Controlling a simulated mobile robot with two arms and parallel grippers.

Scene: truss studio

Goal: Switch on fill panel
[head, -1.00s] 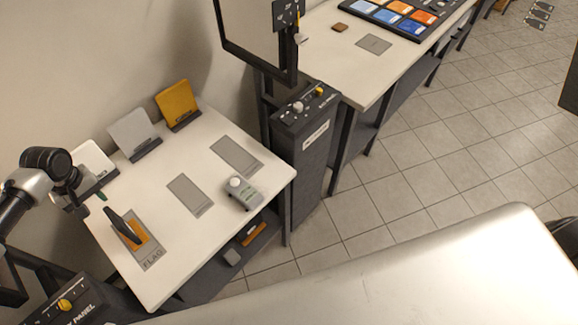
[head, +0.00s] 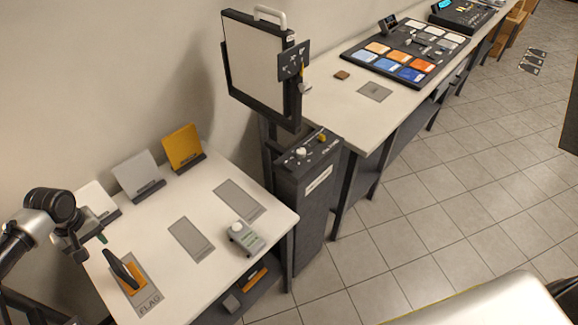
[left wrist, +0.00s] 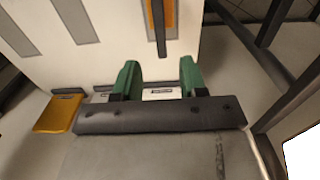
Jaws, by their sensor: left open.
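The fill panel appears to be the upright light panel (head: 268,72) in a dark frame near the middle of the head view. Below it stands a dark control box (head: 310,165) with a pale knob (head: 301,152) and a yellow knob (head: 322,138) on top. Its lettering is too small to read surely. My left gripper (head: 92,241) is at the far left, above the left edge of the white table and well apart from the box. Its green fingers are open and empty in the left wrist view (left wrist: 160,80). My right gripper is not in view.
The white table (head: 205,275) holds several coloured cards in stands, grey mats, a small grey device (head: 246,238) and an upright dark piece on the FLAG mat (head: 149,302). A long bench (head: 350,107) with a swatch board (head: 415,72) runs behind.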

